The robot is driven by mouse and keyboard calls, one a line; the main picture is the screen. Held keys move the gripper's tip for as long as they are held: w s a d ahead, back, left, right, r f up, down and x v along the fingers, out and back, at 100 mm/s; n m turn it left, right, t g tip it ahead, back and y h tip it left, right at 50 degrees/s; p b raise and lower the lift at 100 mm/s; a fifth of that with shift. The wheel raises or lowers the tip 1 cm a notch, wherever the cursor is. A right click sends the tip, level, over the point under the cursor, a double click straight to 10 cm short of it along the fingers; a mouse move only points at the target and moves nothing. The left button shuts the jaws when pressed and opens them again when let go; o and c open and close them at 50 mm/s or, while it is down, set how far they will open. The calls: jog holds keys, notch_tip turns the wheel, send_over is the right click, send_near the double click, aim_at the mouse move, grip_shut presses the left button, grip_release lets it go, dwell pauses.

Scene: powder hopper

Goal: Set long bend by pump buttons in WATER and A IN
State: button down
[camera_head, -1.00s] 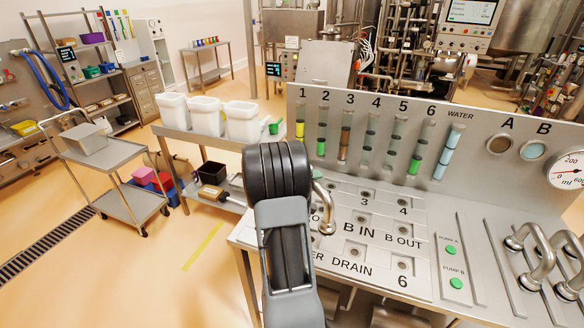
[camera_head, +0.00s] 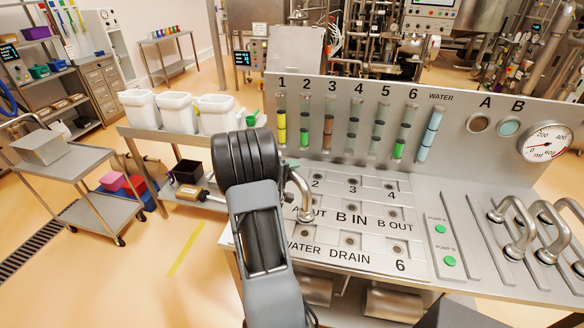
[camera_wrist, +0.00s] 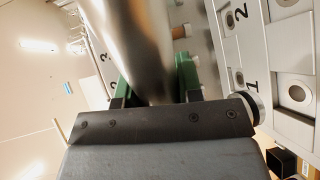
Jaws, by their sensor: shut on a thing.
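My gripper (camera_wrist: 155,82) is shut on a shiny steel bend (camera_wrist: 135,45), between its green fingers in the wrist view. In the head view, my arm hides the gripper, and the curved end of the bend (camera_head: 301,192) shows to its right, above the port panel near the A OUT label. I cannot tell whether that end touches the panel. The WATER label (camera_head: 303,247) is partly covered by my arm. The A IN label does not show. The green PUMP A button (camera_head: 440,230) and PUMP B button (camera_head: 449,260) are on the right.
Several steel bends (camera_head: 513,228) stand in a rack at the right. An upright panel with coloured tubes (camera_head: 327,130) and a gauge (camera_head: 544,143) rises behind the ports. A side bench with white bins (camera_head: 172,112) and a cart (camera_head: 75,180) stand left.

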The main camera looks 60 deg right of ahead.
notch_tip(320, 180, down, 8)
jog(key=b, duration=0.5)
jog(key=shift+r+b, duration=0.2)
jog(key=shift+b, duration=0.2)
jog(key=c, duration=0.8)
grip_release()
jog(key=shift+c, duration=0.2)
jog(key=shift+o, duration=0.7)
jog(key=shift+f, duration=0.1)
jog(key=shift+a, duration=0.1)
jog(key=b+v, duration=0.3)
jog(key=v, duration=1)
jog(key=shift+a+r, duration=0.2)
jog(key=shift+a, duration=0.1)
jog(key=shift+w, duration=0.15)
